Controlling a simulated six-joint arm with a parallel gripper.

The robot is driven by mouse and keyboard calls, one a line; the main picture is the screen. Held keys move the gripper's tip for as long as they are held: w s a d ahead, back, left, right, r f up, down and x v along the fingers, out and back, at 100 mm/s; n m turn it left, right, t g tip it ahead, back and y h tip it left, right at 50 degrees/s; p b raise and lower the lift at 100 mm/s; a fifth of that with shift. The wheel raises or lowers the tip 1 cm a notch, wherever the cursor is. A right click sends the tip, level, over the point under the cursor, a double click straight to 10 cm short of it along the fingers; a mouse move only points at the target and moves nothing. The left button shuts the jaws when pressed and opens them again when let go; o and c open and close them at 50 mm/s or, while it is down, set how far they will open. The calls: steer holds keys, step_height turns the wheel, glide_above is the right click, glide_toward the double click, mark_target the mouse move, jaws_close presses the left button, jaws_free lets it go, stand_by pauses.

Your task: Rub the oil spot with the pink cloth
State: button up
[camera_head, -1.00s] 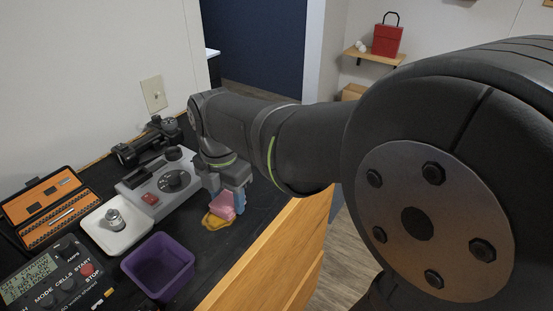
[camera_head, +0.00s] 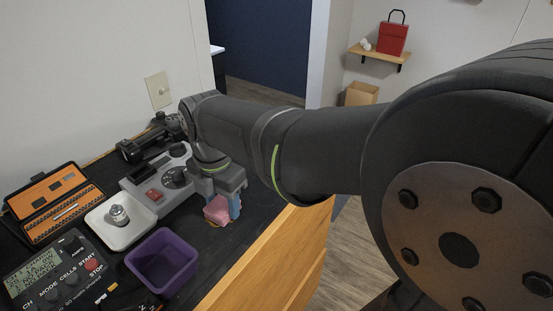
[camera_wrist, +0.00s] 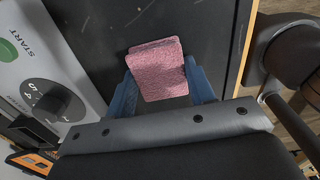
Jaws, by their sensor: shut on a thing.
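The pink cloth (camera_head: 216,210) is a folded, textured pad between the blue fingers of my gripper (camera_head: 223,206), low over the dark worktop. In the wrist view the cloth (camera_wrist: 160,72) fills the space between the two fingers of my gripper (camera_wrist: 163,90), which are shut on it. Only a thin yellow-orange edge of the oil spot (camera_head: 213,223) shows below the cloth in the head view; the rest is hidden. In the wrist view I cannot see the spot.
A grey device with a dial (camera_head: 174,178) stands close left of my gripper. A purple bin (camera_head: 163,262) is nearer the front. A white tray (camera_head: 121,220) with a metal part, an orange tool case (camera_head: 53,203) and a charger (camera_head: 58,275) lie left. The wooden counter edge (camera_head: 262,262) is close right.

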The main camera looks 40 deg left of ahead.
mark_target(209, 224)
steer(key=shift+s, duration=2)
steer(key=shift+a, duration=0.1)
steer(key=shift+w, duration=5)
steer(key=shift+s, duration=5.05)
steer(key=shift+s+r, duration=0.1)
steer(key=shift+r, duration=0.1)
step_height(209, 224, up, 8)
steer(key=shift+f, duration=0.1)
